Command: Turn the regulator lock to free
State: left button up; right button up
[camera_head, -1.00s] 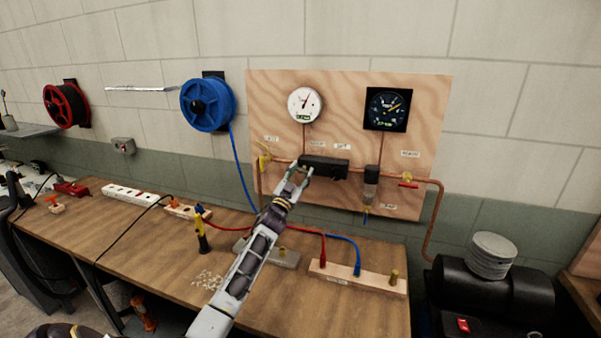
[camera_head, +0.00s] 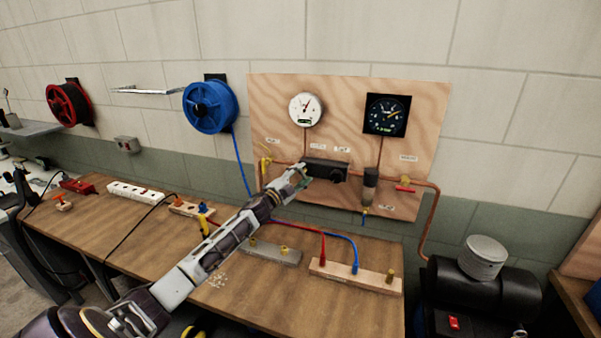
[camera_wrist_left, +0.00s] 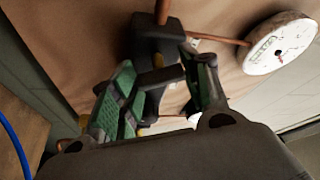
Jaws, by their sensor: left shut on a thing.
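The black regulator (camera_head: 328,169) is mounted on the plywood board, in the copper pipe line below the white round gauge. My left gripper (camera_head: 301,178) is at its left end, reaching up from the lower left. In the left wrist view the green-padded fingers (camera_wrist_left: 160,78) are on either side of a dark narrow part of the regulator (camera_wrist_left: 155,45), and they are shut on it. I take this part to be the regulator lock. Its exact shape and its setting are partly hidden by the fingers. The small labels above the regulator are too small to read. My right gripper is not in view.
The board (camera_head: 262,110) also carries a dark square gauge (camera_head: 387,115), a yellow valve handle (camera_head: 266,160) and a red handle (camera_head: 405,189). Red and blue leads run across the workbench (camera_head: 270,305) to a wooden block (camera_head: 335,274). A black compressor (camera_head: 490,290) stands at the right.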

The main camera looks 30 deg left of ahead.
pick_arm(q)
jog(key=shift+r+m+g+p, duration=0.1)
jog(key=shift+m+g+p, duration=0.7)
jog(key=shift+m, duration=1.9)
jog(key=o, duration=1)
jog(key=shift+s, duration=0.2)
jog(key=shift+s+a, duration=0.3)
jog(key=shift+s, duration=1.6)
jog(key=shift+s+a, duration=0.35)
jog(key=shift+s, duration=1.55)
jog(key=shift+s+a, duration=0.3)
jog(key=shift+s, duration=1.6)
